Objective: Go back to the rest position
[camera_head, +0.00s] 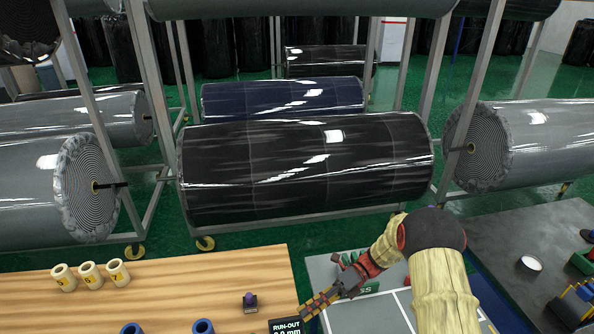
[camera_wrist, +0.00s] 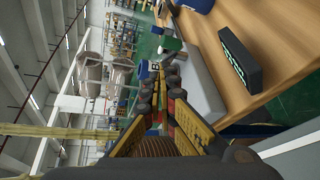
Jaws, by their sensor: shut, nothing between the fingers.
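My gripper (camera_head: 312,308) is at the lower middle of the head view, past the right edge of the wooden table, with its fingers pointing down and left near a black run-out display. In the wrist view my gripper (camera_wrist: 165,84) shows yellow-and-black fingers that come together at the tips. It is shut and empty. My arm bends above a grey, white-lined surface. No roll touches the gripper.
The wooden table (camera_head: 190,285) bears several yellow rolls, blue rings, a small purple-topped piece and the run-out display (camera_head: 287,326). A dark table (camera_head: 530,235) stands at right. A large black wrapped roll (camera_head: 305,165) hangs in a rack behind, with grey rolls on both sides.

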